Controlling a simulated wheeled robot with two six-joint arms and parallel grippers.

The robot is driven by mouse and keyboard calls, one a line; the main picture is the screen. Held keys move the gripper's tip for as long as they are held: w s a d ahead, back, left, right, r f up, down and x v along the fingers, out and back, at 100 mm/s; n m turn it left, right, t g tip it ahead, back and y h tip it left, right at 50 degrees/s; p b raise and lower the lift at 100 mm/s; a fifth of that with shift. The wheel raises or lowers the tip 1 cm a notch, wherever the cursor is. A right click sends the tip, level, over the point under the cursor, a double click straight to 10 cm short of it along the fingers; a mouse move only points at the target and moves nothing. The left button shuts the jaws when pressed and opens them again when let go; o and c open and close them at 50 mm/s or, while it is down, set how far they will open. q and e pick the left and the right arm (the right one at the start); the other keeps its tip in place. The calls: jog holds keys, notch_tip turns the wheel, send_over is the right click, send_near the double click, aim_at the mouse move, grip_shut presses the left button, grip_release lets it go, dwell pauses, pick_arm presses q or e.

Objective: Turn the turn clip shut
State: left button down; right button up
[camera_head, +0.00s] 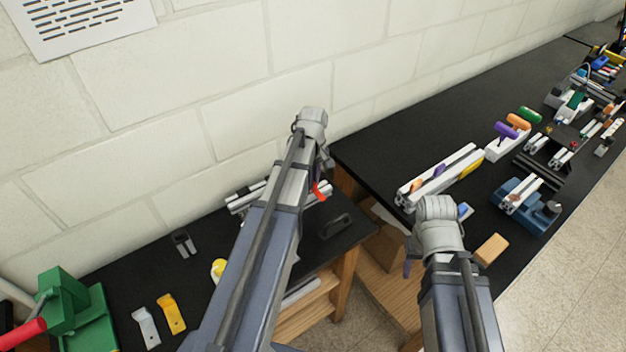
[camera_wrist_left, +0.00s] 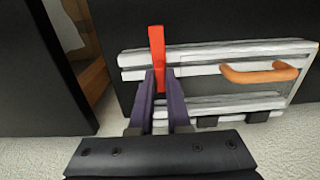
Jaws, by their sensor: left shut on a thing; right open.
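The turn clip is a red bar (camera_wrist_left: 157,45) at the left end of the extrusion frame (camera_wrist_left: 220,52) in the left wrist view. It stands across the silver rails, its top end above the upper rail. My left gripper (camera_wrist_left: 161,80) has its purple fingers shut on the clip's lower part. In the head view a bit of the red clip (camera_head: 319,191) shows beside my left gripper (camera_head: 324,172), and my arm hides much of the frame (camera_head: 246,197). My right gripper (camera_head: 408,266) is open, apart from the frame, over the gap between the benches; its fingers are mostly hidden.
An orange handle (camera_wrist_left: 260,73) sits on the frame's right part. A black handle-like part (camera_head: 336,227) lies right of the frame. A green press (camera_head: 75,310) and yellow bracket (camera_head: 171,313) are at the left. The right bench (camera_head: 400,130) holds many parts; its rear is clear.

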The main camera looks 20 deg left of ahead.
pick_arm(q)
jog(key=shift+m, duration=0.3)
jog(key=m, duration=0.3)
jog(key=shift+m, duration=0.3)
jog(key=m, duration=0.4)
jog(key=shift+m, duration=0.3)
jog(key=m, duration=0.9)
jog(key=shift+m, duration=0.3)
jog(key=c, duration=0.9)
grip_release()
